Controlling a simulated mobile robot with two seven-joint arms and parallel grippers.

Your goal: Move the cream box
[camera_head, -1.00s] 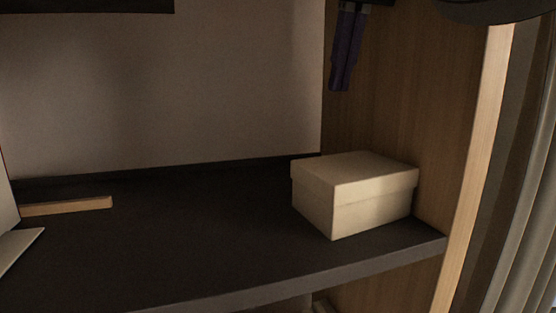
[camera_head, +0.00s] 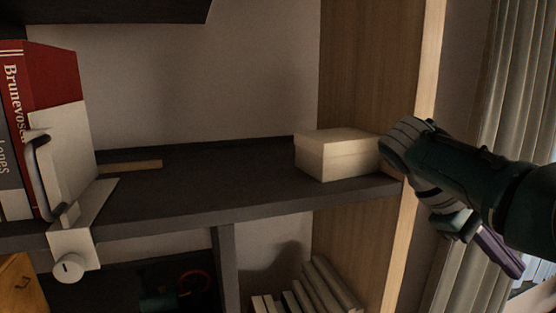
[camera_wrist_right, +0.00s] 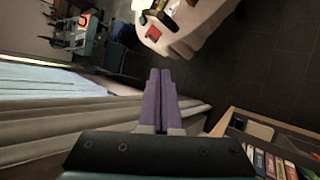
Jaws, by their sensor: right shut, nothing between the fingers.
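The cream box (camera_head: 338,157), lidded and closed, sits on the dark shelf (camera_head: 210,200) near its right end, close to the wooden side panel. My right arm reaches in from the right and its wrist overlaps the box's right edge in the picture; I cannot tell if they touch. My right gripper (camera_head: 514,270) points down and right, away from the box, in front of the curtain. In the right wrist view its purple fingers (camera_wrist_right: 160,78) are together with nothing between them; the box is not seen there. My left gripper is not in view.
Books (camera_head: 58,75) and a white object with a dark handle (camera_head: 70,150) stand at the shelf's left. A wooden strip (camera_head: 130,166) lies near the back. The shelf's middle is clear. A curtain (camera_head: 510,80) hangs at the right.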

